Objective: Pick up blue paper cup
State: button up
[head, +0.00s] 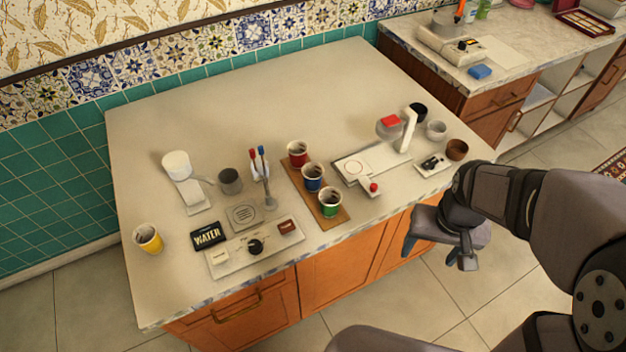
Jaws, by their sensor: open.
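The blue paper cup (312,178) stands upright on a narrow brown wooden board (292,176) on the table. It is the middle of three cups in a row. A red paper cup (298,155) stands behind it and a green paper cup (330,203) in front of it; both are close to it. My gripper (438,256) is open and empty, pointing down. It is off to the right of the cups, past the table's front edge and apart from the blue cup.
A white machine with a red-topped container (389,125) stands right of the cups. To their left are a holder with red and blue sticks (259,170), a grey cup (230,181), a WATER box (208,235) and a yellow cup (149,239). The table's back is clear.

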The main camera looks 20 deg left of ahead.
jog(key=w+a+n+t, duration=0.1)
jog(key=w+a, duration=0.5)
jog(key=w, duration=0.2)
jog(key=n+t+y+b, duration=0.2)
jog(key=n+b, duration=0.1)
send_near(312, 176)
jog(key=shift+w+f, duration=0.3)
jog(key=shift+f, duration=0.05)
jog(key=shift+s+a+f, duration=0.2)
jog(key=shift+s+a, duration=0.05)
jog(key=shift+a, duration=0.15)
jog(key=shift+d+p+x, duration=0.2)
jog(key=shift+p+x, duration=0.55)
jog(key=shift+x, duration=0.7)
jog(key=shift+d+p+x, duration=0.25)
jog(key=shift+p+x, duration=0.45)
jog(key=shift+x, duration=1.6)
jog(key=shift+w+a, duration=0.1)
jog(key=shift+r, duration=0.1)
jog(key=shift+c, duration=0.6)
jog(key=c, duration=0.7)
